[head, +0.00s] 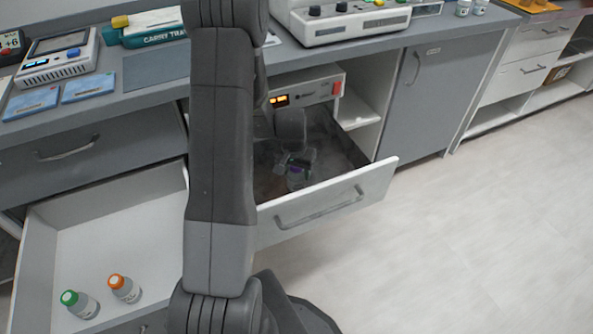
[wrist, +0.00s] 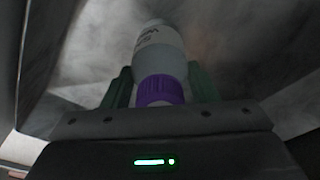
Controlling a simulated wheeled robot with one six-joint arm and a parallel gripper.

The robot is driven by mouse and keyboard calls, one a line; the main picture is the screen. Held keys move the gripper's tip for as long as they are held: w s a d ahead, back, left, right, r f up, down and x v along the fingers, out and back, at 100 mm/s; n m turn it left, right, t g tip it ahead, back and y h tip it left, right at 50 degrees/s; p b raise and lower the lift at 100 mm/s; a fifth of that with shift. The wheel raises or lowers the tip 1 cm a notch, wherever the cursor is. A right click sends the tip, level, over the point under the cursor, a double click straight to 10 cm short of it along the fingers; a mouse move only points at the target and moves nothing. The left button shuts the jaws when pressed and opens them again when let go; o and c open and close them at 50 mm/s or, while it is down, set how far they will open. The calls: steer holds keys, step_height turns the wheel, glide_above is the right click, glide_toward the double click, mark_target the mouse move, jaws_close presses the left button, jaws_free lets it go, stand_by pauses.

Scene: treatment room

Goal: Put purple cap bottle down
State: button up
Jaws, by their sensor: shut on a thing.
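The purple cap bottle (wrist: 160,50) is between the two fingers of my gripper (wrist: 160,82) in the wrist view. Its purple cap (wrist: 160,90) is nearest the wrist and its white labelled body points away. In the head view the purple cap (head: 295,171) shows small at my gripper (head: 293,163), inside the open right drawer (head: 325,200). My gripper is shut on the bottle. Mist blurs the drawer's inside, and I cannot tell whether the bottle touches the drawer floor.
A lower left drawer (head: 120,215) is open, with a green cap bottle (head: 80,303) and an orange cap bottle (head: 124,288) in it. A box with an orange display (head: 305,92) stands behind the misty drawer. The counter above holds several devices. The floor at right is clear.

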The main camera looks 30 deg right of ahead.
steer(key=shift+f, duration=0.25)
steer(key=o, duration=1.1)
steer(key=shift+r, duration=0.1)
steer(key=shift+o, duration=0.2)
steer(key=r, duration=0.4)
steer(key=a+r+p, duration=0.1)
steer(key=r, duration=0.3)
steer(key=s+r+p, duration=0.1)
steer(key=r, duration=0.3)
steer(key=shift+s+a+r, duration=0.1)
steer(key=shift+a, duration=0.1)
